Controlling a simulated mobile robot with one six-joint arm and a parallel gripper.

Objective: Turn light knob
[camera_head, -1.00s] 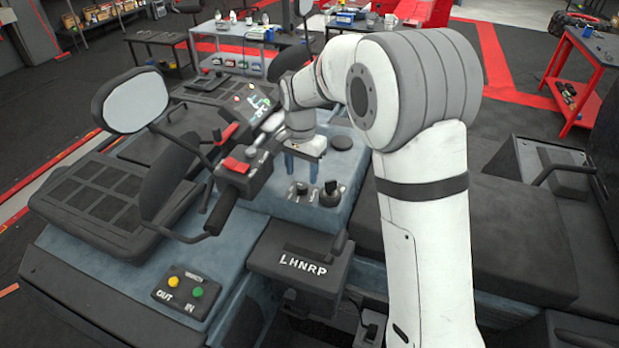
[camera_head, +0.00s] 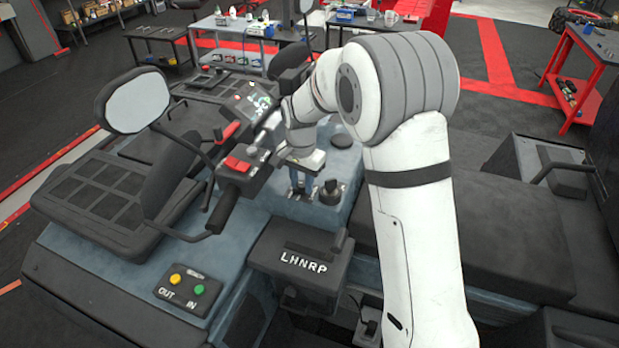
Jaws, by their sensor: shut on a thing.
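Two dark knobs stand side by side on the blue-grey console (camera_head: 283,207).
A handlebar with red switches (camera_head: 237,163) and a round mirror (camera_head: 137,102) stand close on the left. A gear selector box marked LHNRP (camera_head: 300,262) is in front. A black disc (camera_head: 341,141) lies behind the knobs. The dark seat (camera_head: 480,220) is on the right.

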